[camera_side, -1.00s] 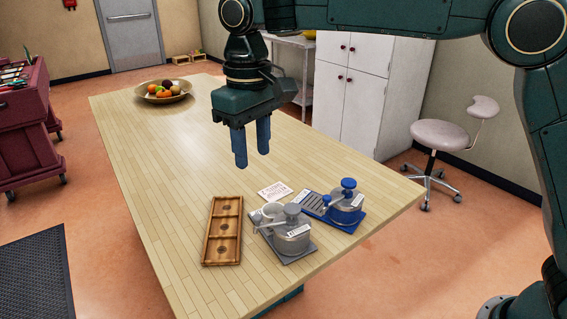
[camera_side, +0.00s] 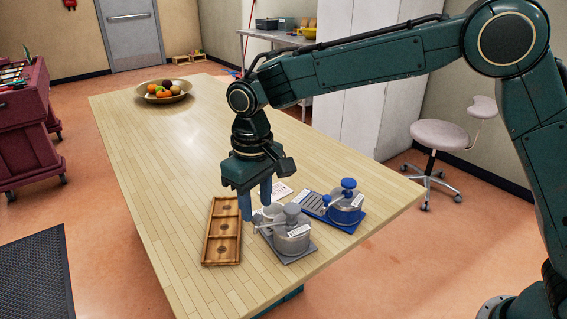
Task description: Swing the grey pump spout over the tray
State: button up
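The grey pump (camera_side: 293,240) stands on a grey base plate near the front of the table. Its thin grey spout (camera_side: 266,226) points left in the picture, toward the wooden tray, and its tip appears just short of the tray's right edge. The wooden tray (camera_side: 217,252) lies left of the pump and has three compartments, each with a dark round mark. My gripper (camera_side: 256,204) points down with its two blue fingers apart and nothing seen between them. It is low, behind the spout and beside the tray's far right corner. I cannot tell whether a finger touches anything.
A pale round cup (camera_side: 271,210) stands just behind the spout, close to my fingers. A blue pump (camera_side: 346,209) on a blue base stands to the right. A white card (camera_side: 282,190) lies behind. A fruit bowl (camera_side: 164,93) sits far back; the table between is clear.

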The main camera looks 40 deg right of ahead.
jog(key=shift+f, duration=1.05)
grip_shut()
